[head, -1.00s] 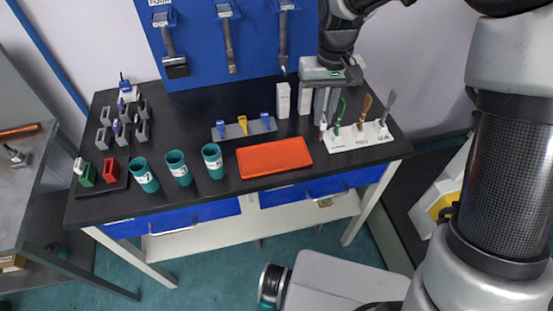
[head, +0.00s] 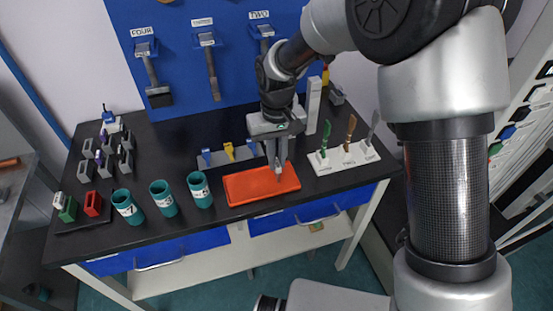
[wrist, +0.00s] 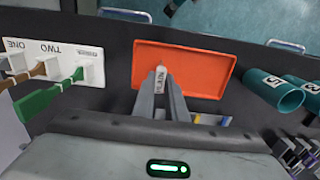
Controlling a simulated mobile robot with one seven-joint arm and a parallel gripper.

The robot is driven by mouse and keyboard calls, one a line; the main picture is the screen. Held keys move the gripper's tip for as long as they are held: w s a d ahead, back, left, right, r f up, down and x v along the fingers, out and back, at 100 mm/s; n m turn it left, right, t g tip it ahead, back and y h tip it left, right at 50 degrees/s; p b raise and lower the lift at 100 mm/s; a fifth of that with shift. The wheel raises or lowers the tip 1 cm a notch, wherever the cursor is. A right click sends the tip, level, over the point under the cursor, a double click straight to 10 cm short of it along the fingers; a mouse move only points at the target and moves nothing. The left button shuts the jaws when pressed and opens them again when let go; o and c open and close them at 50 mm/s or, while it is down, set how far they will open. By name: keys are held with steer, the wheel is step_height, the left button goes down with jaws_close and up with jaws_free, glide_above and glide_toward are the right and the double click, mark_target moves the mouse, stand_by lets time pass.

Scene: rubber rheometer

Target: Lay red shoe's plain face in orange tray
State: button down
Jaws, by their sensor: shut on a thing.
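The orange tray (head: 245,187) lies flat near the bench's front edge, and it fills the upper middle of the wrist view (wrist: 205,58). My gripper (head: 279,168) points down over the tray's right half. It is shut on a small pale piece (wrist: 156,80) with dark lettering, which lies over the tray in the wrist view. I cannot tell whether this piece touches the tray or whether it belongs to the red shoe. A red block (head: 93,204) stands in a black holder at the bench's left end, beside green and white ones. The piece's underside is hidden.
Teal cups (head: 163,198) stand left of the tray. A white rack (head: 348,157) with green, brown and grey tools stands to its right. Behind the tray is a grey holder (head: 230,155) with blue and yellow pieces. A tall white box (head: 313,105) stands behind my gripper.

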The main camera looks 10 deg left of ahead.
steer(key=shift+f, duration=0.1)
steer(key=shift+f, duration=0.15)
steer(key=c, duration=1.8)
jaws_free()
steer(key=shift+o, duration=0.2)
